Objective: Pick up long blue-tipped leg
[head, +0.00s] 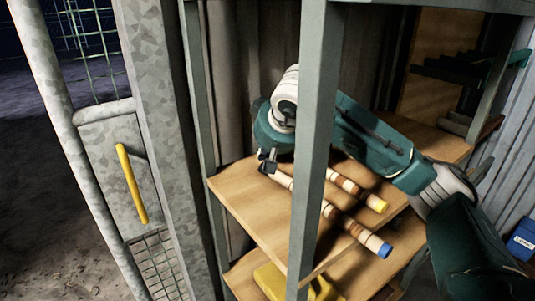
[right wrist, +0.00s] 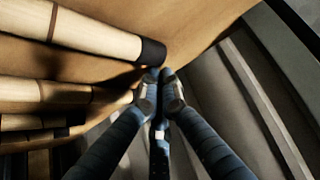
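The blue-tipped leg (head: 356,231) is a pale rod with brown bands. It lies on a wooden shelf (head: 240,200), its blue end toward the lower right, partly hidden by a green post. A yellow-tipped leg (head: 347,184) lies beside it. My right gripper (head: 266,161) is at the far-left end of the blue-tipped leg. In the right wrist view the fingers of my right gripper (right wrist: 160,75) are together, beside the black end of a leg (right wrist: 95,32). I see nothing between them. Which leg this is, I cannot tell. My left gripper is out of view.
The green shelf post (head: 313,130) stands in front of my right arm. A lower shelf holds yellow objects (head: 275,281). A metal gate with a yellow handle (head: 131,183) is at left. A blue box (head: 522,241) is at far right.

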